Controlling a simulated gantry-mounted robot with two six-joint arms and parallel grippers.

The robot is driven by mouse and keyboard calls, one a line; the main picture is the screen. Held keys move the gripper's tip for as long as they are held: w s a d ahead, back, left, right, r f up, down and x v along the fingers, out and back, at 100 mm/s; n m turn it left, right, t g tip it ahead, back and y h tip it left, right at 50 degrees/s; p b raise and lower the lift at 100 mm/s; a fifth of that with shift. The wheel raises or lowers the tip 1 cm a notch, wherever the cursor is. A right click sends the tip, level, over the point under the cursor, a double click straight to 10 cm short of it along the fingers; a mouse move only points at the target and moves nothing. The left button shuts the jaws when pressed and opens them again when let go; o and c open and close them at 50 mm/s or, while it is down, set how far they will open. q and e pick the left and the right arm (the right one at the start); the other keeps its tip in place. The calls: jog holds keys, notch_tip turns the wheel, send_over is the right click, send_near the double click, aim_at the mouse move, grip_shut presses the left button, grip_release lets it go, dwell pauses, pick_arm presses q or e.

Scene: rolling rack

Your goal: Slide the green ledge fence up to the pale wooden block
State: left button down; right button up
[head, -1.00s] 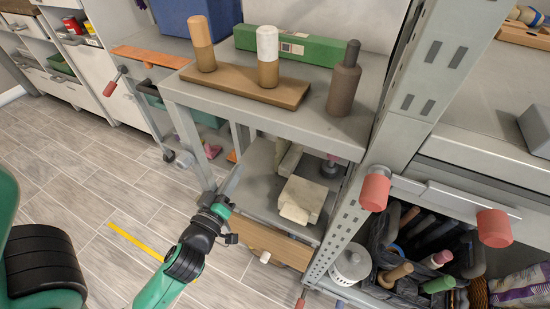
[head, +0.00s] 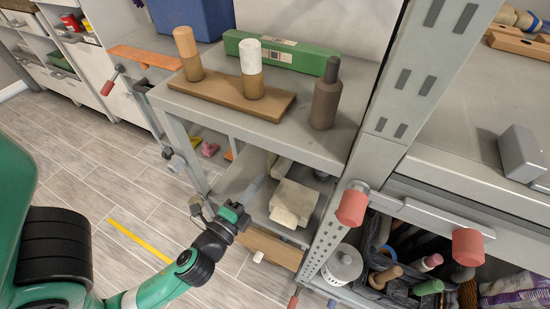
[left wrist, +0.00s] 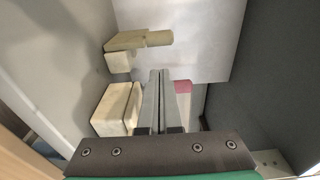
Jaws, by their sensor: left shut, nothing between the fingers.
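My left gripper (head: 264,180) is shut and empty, reaching into the lower shelf of the rack. Its closed fingers also show in the left wrist view (left wrist: 160,75). A pale block (head: 293,203) sits on that shelf, beside the fingers; a pale block beside the fingers also shows in the left wrist view (left wrist: 112,110). Farther in, the left wrist view shows an olive-yellow piece with a round stub (left wrist: 140,41) and a small cream block (left wrist: 118,63). I cannot tell whether the olive-yellow piece is the ledge fence. Contact with the fingers is unclear. My right gripper is not in view.
The upper shelf (head: 215,115) holds a wooden board with two pegs (head: 225,93), a dark bottle (head: 325,98) and a long green box (head: 280,53). A grey upright (head: 365,170) stands right of the shelf. A pink piece (left wrist: 183,87) lies beyond my fingers.

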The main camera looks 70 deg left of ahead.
pick_arm(q)
jog(key=p+x, duration=0.1)
jog(key=x, duration=0.8)
jog(key=shift+r, duration=0.1)
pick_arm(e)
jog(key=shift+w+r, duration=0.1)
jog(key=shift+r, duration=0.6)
